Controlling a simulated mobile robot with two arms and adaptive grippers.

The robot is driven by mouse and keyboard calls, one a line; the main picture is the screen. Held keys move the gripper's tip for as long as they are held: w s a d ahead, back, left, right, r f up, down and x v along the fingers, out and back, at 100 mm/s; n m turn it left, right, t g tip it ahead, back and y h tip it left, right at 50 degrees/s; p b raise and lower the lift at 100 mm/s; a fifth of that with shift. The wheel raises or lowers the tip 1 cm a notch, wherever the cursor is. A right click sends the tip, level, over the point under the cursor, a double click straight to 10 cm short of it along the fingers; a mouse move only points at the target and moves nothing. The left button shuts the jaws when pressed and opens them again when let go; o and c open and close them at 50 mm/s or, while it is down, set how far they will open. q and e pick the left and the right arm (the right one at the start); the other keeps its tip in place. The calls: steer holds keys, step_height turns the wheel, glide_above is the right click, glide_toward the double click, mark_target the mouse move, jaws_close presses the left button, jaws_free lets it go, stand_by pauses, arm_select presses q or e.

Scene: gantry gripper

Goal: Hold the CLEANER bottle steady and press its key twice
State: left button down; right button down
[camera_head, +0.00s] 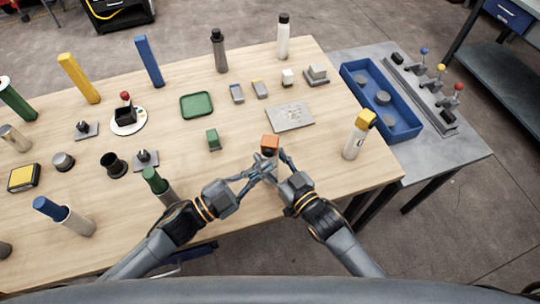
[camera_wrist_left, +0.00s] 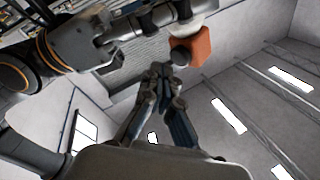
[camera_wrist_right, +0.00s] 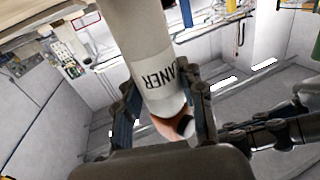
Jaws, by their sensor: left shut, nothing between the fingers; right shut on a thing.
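The CLEANER bottle is white with an orange head (camera_head: 270,142). It stands near the table's front edge in the head view, its body mostly hidden by my grippers. In the right wrist view its body (camera_wrist_right: 147,50) shows part of the black lettering. My right gripper (camera_wrist_right: 162,95) is shut around the body, one finger on each side. The orange head also shows in the left wrist view (camera_wrist_left: 192,45). My left gripper (camera_wrist_left: 167,78) is shut and empty, its fingertips close beside the head; I cannot tell whether they touch it.
A white bottle with a yellow head (camera_head: 358,135) stands to the right on the wooden table (camera_head: 245,212). A green block (camera_head: 213,140) and a grey plate (camera_head: 290,117) lie behind. A green-capped bottle (camera_head: 157,184) stands left of my left arm. A blue tray (camera_head: 402,127) is farther right.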

arm_select(q)
steer(key=shift+s+a, duration=0.25)
steer(key=shift+s, duration=1.05)
steer(key=shift+s+a, duration=0.2)
steer(key=shift+s, duration=1.1)
arm_select(e)
steer(key=c, duration=0.7)
jaws_free()
steer(key=v, duration=1.2)
